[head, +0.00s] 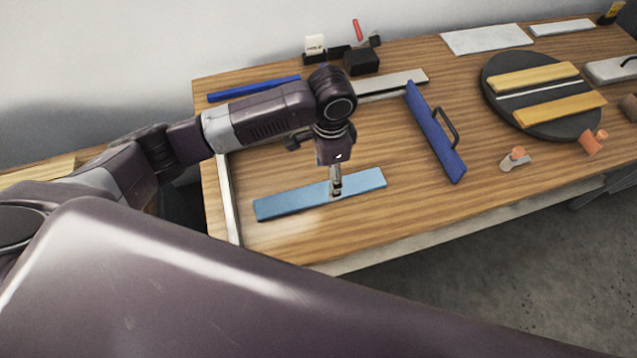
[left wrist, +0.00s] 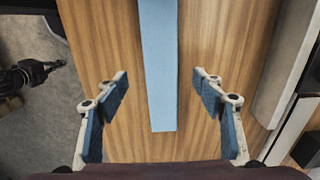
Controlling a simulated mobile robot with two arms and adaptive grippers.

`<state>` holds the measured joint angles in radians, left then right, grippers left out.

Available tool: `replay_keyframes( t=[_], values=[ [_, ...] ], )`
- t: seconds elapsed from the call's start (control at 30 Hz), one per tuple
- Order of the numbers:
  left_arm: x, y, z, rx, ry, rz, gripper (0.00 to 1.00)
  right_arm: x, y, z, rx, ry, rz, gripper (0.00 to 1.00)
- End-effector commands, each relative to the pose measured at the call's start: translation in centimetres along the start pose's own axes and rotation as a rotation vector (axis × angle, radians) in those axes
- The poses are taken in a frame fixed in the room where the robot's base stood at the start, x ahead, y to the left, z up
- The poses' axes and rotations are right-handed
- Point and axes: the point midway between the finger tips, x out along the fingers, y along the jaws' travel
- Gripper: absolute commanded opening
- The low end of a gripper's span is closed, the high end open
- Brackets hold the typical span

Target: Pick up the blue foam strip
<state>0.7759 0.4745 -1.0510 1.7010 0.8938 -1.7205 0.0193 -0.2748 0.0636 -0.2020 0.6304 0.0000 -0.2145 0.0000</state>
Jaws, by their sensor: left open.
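The light blue foam strip (head: 290,200) lies flat on the wooden table near its front left part in the head view. In the left wrist view the foam strip (left wrist: 159,70) runs from the top edge down to an end between the open fingers. My left gripper (head: 336,190) is over the middle of the strip in the head view, pointing down. In the left wrist view the left gripper (left wrist: 160,92) is open, with one finger on each side of the strip and wood showing between. Contact with the strip is not visible.
A dark blue bar with a black handle (head: 435,132) lies right of the strip. Another dark blue bar (head: 253,88) lies behind. A black round plate (head: 500,70) with yellow bars is farther right. The table (head: 300,245) is clear in front of the strip.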

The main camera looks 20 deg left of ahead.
Motion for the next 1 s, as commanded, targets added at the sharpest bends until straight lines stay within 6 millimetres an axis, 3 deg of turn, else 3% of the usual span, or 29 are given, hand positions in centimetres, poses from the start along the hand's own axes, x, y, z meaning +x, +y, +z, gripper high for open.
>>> replay_keyframes(
  t=[0.1, 0.27, 0.37, 0.47, 0.6, 0.73, 1.0],
  values=[
    [1.3, -0.1, 0.1, -0.002, -0.001, 0.0, 0.62, -0.7, 1.1, 3.7, -0.006, -0.053, 0.012, 0.0],
    [3.4, -0.3, 0.4, -0.002, -0.003, 0.0, 0.62, -2.0, 1.9, 6.2, -0.01, -0.091, 0.021, 0.0],
    [5.0, -0.3, 0.4, -0.001, -0.001, 0.0, 0.62, -2.2, 1.9, 5.8, -0.009, -0.083, 0.02, 0.0],
    [6.0, -0.4, 0.3, 0.0, 0.001, -0.001, 0.62, -2.1, 1.5, 3.8, -0.006, -0.057, 0.017, 0.0],
    [6.3, -0.4, 0.3, 0.001, 0.003, -0.003, 0.62, -1.9, 0.6, 1.2, -0.001, -0.017, 0.007, 0.0],
    [6.3, -0.4, 0.3, 0.001, 0.003, -0.003, 0.62, -1.8, 0.4, 1.0, 0.0, -0.016, 0.004, 0.0],
    [6.3, -0.4, 0.3, 0.0, 0.003, -0.003, 0.33, -2.0, 0.5, 3.2, -0.002, -0.047, 0.005, 0.0]
  ],
)
